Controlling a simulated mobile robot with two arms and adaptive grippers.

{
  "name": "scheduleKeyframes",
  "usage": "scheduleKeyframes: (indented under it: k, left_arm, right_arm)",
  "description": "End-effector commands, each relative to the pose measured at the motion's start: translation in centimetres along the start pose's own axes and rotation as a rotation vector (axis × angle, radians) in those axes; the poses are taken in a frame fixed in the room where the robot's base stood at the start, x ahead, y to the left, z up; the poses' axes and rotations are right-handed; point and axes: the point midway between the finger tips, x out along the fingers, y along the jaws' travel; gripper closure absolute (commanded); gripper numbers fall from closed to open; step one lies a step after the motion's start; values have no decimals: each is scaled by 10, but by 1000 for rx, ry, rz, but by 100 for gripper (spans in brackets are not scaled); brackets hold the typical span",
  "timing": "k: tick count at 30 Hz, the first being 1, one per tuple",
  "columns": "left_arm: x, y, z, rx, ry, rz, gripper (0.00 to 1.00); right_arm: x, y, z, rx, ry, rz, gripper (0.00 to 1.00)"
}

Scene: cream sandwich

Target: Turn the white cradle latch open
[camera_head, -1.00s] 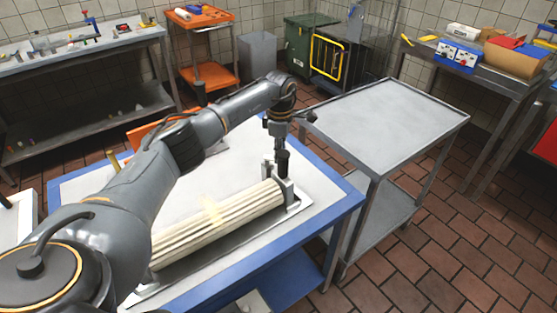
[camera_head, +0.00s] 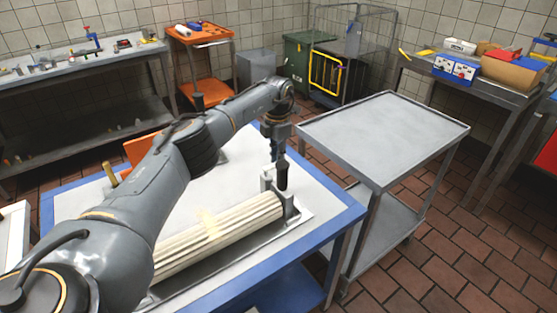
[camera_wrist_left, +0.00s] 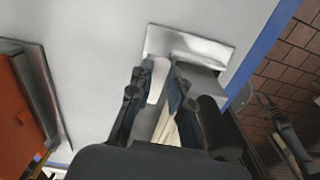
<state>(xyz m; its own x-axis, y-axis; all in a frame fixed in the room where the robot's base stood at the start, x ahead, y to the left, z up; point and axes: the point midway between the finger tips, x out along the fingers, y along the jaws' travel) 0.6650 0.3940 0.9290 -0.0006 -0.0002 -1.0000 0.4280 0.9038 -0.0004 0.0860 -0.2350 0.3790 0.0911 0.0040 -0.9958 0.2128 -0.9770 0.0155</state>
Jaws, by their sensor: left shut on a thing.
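A cream ribbed roll (camera_head: 215,232) lies along a grey metal cradle (camera_head: 290,205) on the blue-edged table, with a pale yellow band round it. My left gripper (camera_head: 277,170) points down at the far right end of the cradle, by its upright posts. In the left wrist view the left gripper (camera_wrist_left: 160,95) has its fingers closed around a small white latch (camera_wrist_left: 158,78). The latch's lower part is hidden by the fingers. The cradle's bare plate (camera_wrist_left: 185,42) shows just beyond them.
An empty grey trolley (camera_head: 385,135) stands close to the table's right side. Cluttered benches line the walls.

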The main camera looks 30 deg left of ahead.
Motion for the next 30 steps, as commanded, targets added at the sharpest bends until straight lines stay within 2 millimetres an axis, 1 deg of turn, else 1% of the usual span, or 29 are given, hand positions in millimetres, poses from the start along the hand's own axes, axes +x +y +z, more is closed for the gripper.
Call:
scheduleKeyframes:
  k: [9,20,21,23,24,30]
  left_arm:
    - [-1,3,0,-64,-1,2,100]
    - [-1,4,0,-69,-2,2,100]
    - [-1,4,0,-68,-2,2,79]
    - [-1,4,0,-68,-2,2,67]
    - [-1,4,0,-68,-2,2,59]
    - [0,3,0,-66,-1,1,58]
  right_arm:
    - [1,0,0,0,0,0,60]
    - [1,0,0,0,0,0,60]
    - [1,0,0,0,0,0,60]
    - [1,0,0,0,0,0,60]
    - [1,0,0,0,0,0,60]
    - [1,0,0,0,0,0,60]
